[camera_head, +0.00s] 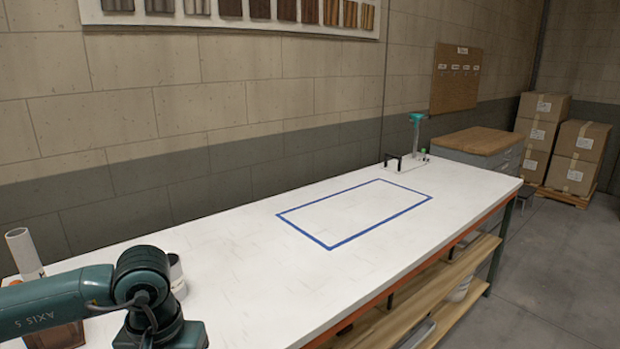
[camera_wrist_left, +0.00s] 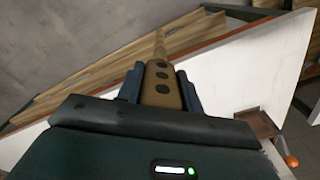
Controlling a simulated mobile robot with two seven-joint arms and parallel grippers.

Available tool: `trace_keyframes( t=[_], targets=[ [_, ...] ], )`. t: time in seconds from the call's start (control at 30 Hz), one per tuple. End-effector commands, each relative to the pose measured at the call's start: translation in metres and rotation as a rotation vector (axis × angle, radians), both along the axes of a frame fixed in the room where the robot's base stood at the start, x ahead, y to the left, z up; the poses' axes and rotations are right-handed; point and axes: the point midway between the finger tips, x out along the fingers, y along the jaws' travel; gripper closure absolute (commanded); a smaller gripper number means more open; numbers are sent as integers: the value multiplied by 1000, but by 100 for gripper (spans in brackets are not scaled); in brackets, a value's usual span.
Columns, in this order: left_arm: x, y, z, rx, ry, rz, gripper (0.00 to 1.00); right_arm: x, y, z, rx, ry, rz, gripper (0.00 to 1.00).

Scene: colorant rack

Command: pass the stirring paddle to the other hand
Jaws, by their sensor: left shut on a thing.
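The stirring paddle (camera_wrist_left: 162,88) is a tan wooden piece with a row of dark round spots, and a narrower end runs away from the camera in the left wrist view. My left gripper (camera_wrist_left: 159,83) is shut on it, one dark finger on each side. The gripper and the paddle do not show in the head view, where only my left arm's links cover the near left. The rest of the paddle is hidden behind the gripper body. My right gripper is in neither view.
The white bench top (camera_head: 240,275) is mostly clear, with a blue tape rectangle (camera_head: 382,226) in its middle. A white tube (camera_head: 24,252) and a white container (camera_head: 177,275) stand near my left arm. A teal-topped stand (camera_head: 416,130) is at the far end.

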Motion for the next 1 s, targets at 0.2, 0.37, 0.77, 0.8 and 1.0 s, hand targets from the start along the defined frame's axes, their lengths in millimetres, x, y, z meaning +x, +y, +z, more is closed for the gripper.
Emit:
trace_keyframes(
  t=[0.2,0.37,0.77,0.8,1.0],
  targets=[
    [-3,-9,-10,1,-1,-29,99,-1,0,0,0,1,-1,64],
    [-3,-8,-10,2,-1,-28,99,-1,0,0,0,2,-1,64],
    [11,-62,21,-1,-6,-248,99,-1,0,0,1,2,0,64],
    [14,-72,27,-1,-5,-292,99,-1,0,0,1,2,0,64],
    [27,-121,56,-1,-4,-503,99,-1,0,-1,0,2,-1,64]
  ],
)
